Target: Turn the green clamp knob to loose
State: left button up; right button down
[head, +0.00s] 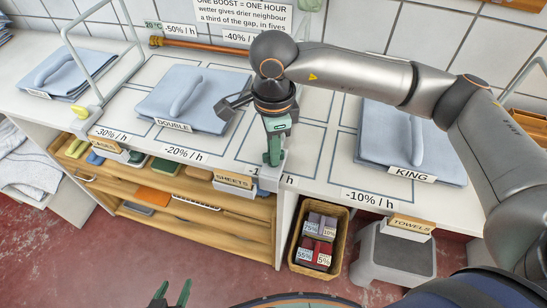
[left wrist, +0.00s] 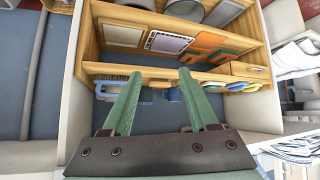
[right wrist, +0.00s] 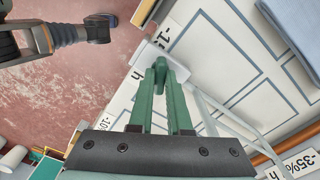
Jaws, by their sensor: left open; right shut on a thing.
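The green clamp knob (right wrist: 160,68) shows between the tips of my right gripper's fingers in the right wrist view. My right gripper (head: 273,160) is shut on it at the counter's front edge, pointing down. The pale clamp body (head: 268,182) sits at that edge, below the fingers. In the head view the fingers hide most of the knob, and its turn angle cannot be read. My left gripper (head: 172,292) is open and empty, low in front of the shelves; its spread fingers also show in the left wrist view (left wrist: 160,78).
Folded blue linen stacks lie on the counter, marked DOUBLE (head: 185,98) and KING (head: 410,145). A yellow knob (head: 82,112) is at the left on another wire frame. Below stand a wicker basket (head: 340,250) and a grey step stool (head: 392,262). Wooden shelves (head: 165,215) are at left.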

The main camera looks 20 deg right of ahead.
jog(key=n+b, duration=0.3)
jog(key=shift+f, duration=0.25)
jog(key=shift+n+b, duration=1.3)
jog(key=shift+n, duration=0.1)
jog(key=shift+n+b, duration=0.7)
jog(key=shift+n, duration=0.1)
jog(key=shift+r+n+b, duration=0.1)
jog(key=shift+n+b, duration=0.5)
jog(key=shift+n, duration=0.2)
jog(key=shift+r+n+b, duration=0.1)
jog(key=shift+n+b, duration=0.4)
jog(key=shift+n, duration=0.5)
pick_arm(q)
jog(key=w+d+f, duration=0.1)
jog(key=d+f, duration=0.2)
jog(key=f, duration=0.4)
jog(key=shift+w+m+h+b, duration=0.2)
jog(key=shift+m+h+b, duration=0.1)
jog(key=shift+m+h, duration=0.1)
pick_arm(e)
jog(key=shift+n, duration=0.5)
jog(key=shift+r, duration=0.1)
